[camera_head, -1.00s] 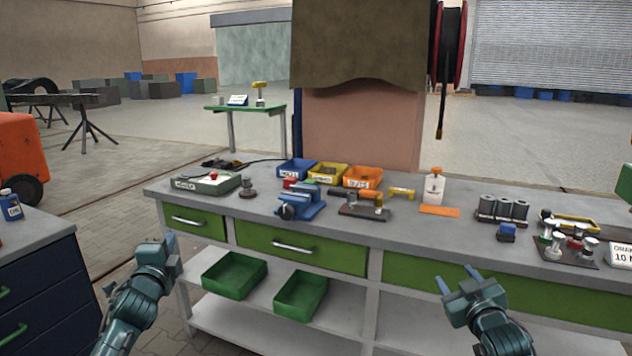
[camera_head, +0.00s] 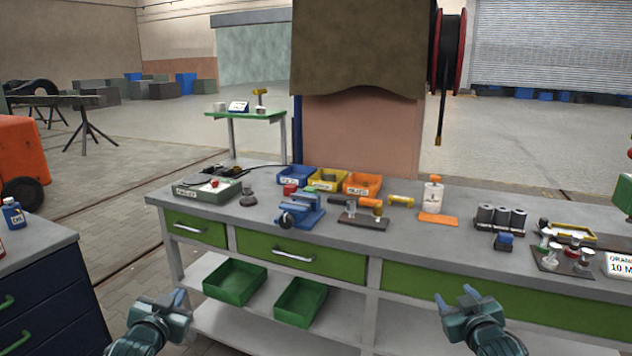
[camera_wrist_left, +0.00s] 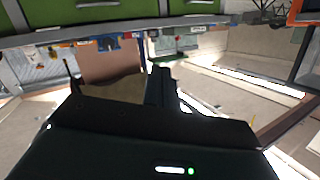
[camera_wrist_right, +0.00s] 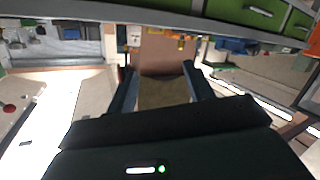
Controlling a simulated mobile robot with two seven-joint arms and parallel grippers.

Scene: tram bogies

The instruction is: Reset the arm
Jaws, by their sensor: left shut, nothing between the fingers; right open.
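My left gripper (camera_head: 178,300) is low at the left, in front of the workbench and below its top. Its fingers (camera_wrist_left: 160,88) are together and empty in the left wrist view. My right gripper (camera_head: 454,303) is low at the right, in front of the green drawer fronts. Its two fingers stand apart with nothing between them in the right wrist view (camera_wrist_right: 162,90). Neither gripper touches anything that I can see.
The workbench (camera_head: 420,239) carries a blue vise (camera_head: 300,212), coloured bins (camera_head: 362,184), a spray bottle (camera_head: 432,194) and several small parts. Green trays (camera_head: 235,281) sit on its lower shelf. A dark drawer cabinet (camera_head: 40,290) stands at the left. Floor between cabinet and bench is clear.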

